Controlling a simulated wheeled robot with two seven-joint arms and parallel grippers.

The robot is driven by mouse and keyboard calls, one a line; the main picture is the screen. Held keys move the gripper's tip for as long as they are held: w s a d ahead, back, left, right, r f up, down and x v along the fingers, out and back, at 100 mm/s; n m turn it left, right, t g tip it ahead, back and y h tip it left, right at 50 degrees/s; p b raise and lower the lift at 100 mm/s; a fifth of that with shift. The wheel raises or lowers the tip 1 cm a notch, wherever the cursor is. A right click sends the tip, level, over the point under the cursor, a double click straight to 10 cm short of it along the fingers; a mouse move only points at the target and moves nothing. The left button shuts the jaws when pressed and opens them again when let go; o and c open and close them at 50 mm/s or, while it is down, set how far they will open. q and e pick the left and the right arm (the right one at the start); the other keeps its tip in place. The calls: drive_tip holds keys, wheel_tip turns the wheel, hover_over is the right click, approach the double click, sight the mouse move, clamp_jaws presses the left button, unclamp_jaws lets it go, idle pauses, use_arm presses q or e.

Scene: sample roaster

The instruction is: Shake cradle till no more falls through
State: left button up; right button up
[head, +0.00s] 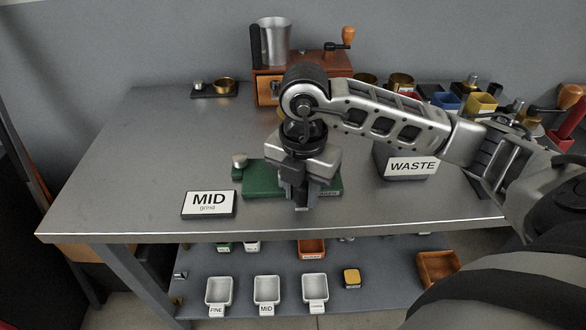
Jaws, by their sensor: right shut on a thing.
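My right gripper (300,196) points down over a low green base (263,182) near the front middle of the table. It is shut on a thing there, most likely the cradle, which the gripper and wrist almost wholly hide. A silver knob or weight (239,161) stands at the base's back left corner. Part of a label shows on the base's right front. I cannot see whether anything is falling through. My left gripper is not in view.
A MID grind sign (209,204) stands left of the base. A wooden grinder (268,88) with a metal cup (273,42) stands at the back. White trays (267,290) sit on the lower shelf. The table's left is clear.

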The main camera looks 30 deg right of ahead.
drive_tip(key=shift+s+d, duration=0.35)
drive_tip(key=shift+d, duration=0.3)
drive_tip(key=shift+w+a, duration=0.4)
drive_tip(key=shift+a, duration=0.25)
drive_tip(key=shift+w+a, duration=0.35)
drive_tip(key=shift+a, duration=0.25)
drive_tip(key=o, duration=1)
drive_tip(key=shift+c, duration=0.2)
